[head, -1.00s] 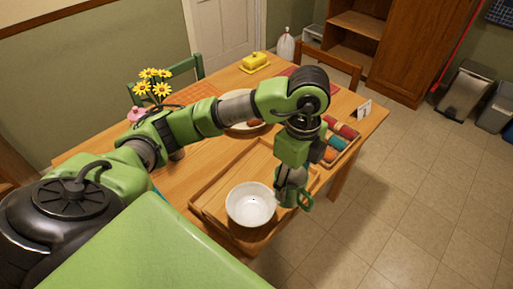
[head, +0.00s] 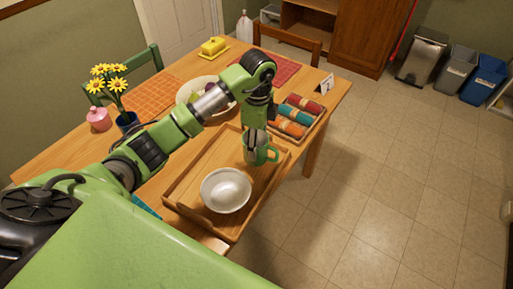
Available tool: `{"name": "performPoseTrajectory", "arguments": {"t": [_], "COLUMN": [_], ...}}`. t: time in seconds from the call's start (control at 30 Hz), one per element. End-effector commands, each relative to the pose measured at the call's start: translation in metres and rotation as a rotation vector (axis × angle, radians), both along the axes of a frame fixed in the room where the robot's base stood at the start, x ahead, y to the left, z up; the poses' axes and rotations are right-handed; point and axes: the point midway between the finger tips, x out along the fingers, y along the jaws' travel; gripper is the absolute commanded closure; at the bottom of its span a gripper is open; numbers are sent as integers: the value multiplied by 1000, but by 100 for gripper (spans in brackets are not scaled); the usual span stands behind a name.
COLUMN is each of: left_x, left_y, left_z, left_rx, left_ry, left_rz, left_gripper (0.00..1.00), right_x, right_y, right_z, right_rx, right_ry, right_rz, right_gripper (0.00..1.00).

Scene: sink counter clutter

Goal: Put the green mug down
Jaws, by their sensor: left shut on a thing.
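The green mug (head: 264,156) is in the head view, with its handle toward the right. My left gripper (head: 251,147) points down and is shut on the mug, partly covering it. The mug is over the back right part of a wooden tray (head: 185,208), behind and to the right of a white bowl (head: 226,190). I cannot tell whether its base touches the tray. My right gripper is not in view.
Behind the mug, a box of rolled cloths (head: 294,117) stands near the table's right edge. A large pale bowl (head: 187,93) is partly behind my arm. A flower vase (head: 127,122) stands at the left. The tray is bare left of the mug.

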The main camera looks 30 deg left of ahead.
Motion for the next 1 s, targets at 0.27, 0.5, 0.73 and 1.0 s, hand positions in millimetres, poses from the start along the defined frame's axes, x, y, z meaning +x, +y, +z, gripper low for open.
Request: {"name": "performPoseTrajectory", "arguments": {"t": [0.27,0.5,0.73,1.0], "left_x": [11,11,11,11], "left_y": [6,6,6,7], "left_z": [-20,-45,-46,-49], "left_rx": [-1,-2,-1,-1], "left_ry": [2,-1,-2,-1], "left_rz": [-1,-2,-2,-1], "left_gripper": [76,76,76,29], "right_x": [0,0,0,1], "right_y": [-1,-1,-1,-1], "right_z": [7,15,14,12], "right_rx": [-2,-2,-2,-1], "right_ry": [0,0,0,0], "right_rz": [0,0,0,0], "right_gripper": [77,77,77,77]}}
